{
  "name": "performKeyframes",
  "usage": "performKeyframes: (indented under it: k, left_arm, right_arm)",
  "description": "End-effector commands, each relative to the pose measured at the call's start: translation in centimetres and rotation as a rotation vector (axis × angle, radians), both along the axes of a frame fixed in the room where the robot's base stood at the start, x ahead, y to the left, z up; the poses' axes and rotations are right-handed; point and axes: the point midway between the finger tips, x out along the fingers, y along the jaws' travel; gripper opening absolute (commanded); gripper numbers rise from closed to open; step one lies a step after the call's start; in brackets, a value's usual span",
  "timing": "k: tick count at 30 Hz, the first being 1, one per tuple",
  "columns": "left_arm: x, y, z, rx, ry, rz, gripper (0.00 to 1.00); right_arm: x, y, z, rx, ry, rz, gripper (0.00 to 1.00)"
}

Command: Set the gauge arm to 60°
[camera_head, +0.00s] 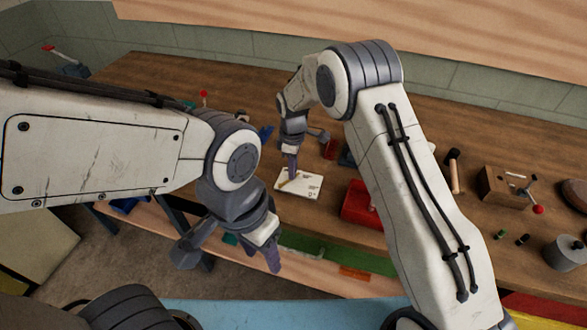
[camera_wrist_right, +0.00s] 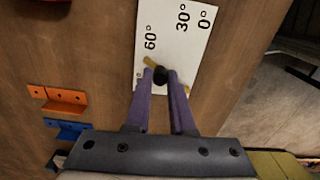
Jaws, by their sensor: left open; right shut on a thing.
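The gauge is a white plate (camera_head: 308,188) on the wooden bench, and it also shows in the right wrist view (camera_wrist_right: 178,40) with 0°, 30° and 60° marks. Its yellow gauge arm (camera_wrist_right: 150,62) carries a black knob (camera_wrist_right: 160,75). One yellow end shows just below the 60° mark; a bit of yellow shows beyond the right finger. Most of the arm is hidden by the fingers. My right gripper (camera_head: 291,172) is over the plate, its purple fingers shut on the knob in the wrist view (camera_wrist_right: 160,82). My left gripper (camera_head: 268,255) is open, in front of the bench edge, away from the gauge.
A red box (camera_head: 362,205) stands right of the plate. An orange bracket (camera_wrist_right: 60,101) and a blue bracket (camera_wrist_right: 67,130) lie left of it in the wrist view. A wooden block with a red-knobbed lever (camera_head: 503,188) and a grey cylinder (camera_head: 567,252) stand at the right.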

Motion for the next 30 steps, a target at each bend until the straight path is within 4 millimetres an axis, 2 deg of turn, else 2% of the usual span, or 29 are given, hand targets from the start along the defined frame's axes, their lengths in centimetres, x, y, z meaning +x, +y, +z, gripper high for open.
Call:
performKeyframes:
  k: [6, 7, 9, 20, 23, 30]
  left_arm:
    - [0.0, 0.0, 0.0, 0.0, 0.0, 0.0, 0.5]
    - [0.0, 0.0, 0.0, 0.0, 0.0, 0.0, 0.5]
    - [0.0, 0.0, 0.0, 0.0, 0.0, 0.0, 0.5]
    - [0.0, 0.0, -0.1, 0.0, 0.0, 0.0, 0.5]
    - [0.0, 0.0, -0.4, 0.0, 0.0, 0.0, 0.5]
    - [0.0, 0.0, -1.4, 0.0, 0.0, 0.0, 0.5]
  right_arm:
    - [0.2, 0.1, 0.2, 0.003, -0.006, -0.002, 0.0]
    - [0.2, 0.1, 0.2, 0.003, -0.006, -0.002, 0.29]
    - [0.2, 0.1, 0.2, 0.003, -0.006, -0.002, 0.52]
    - [0.1, 0.0, 0.4, 0.001, -0.002, -0.002, 0.52]
    - [0.1, 0.0, 1.4, 0.002, -0.005, -0.002, 0.52]
    - [0.1, 0.1, 6.0, 0.003, -0.007, -0.002, 0.52]
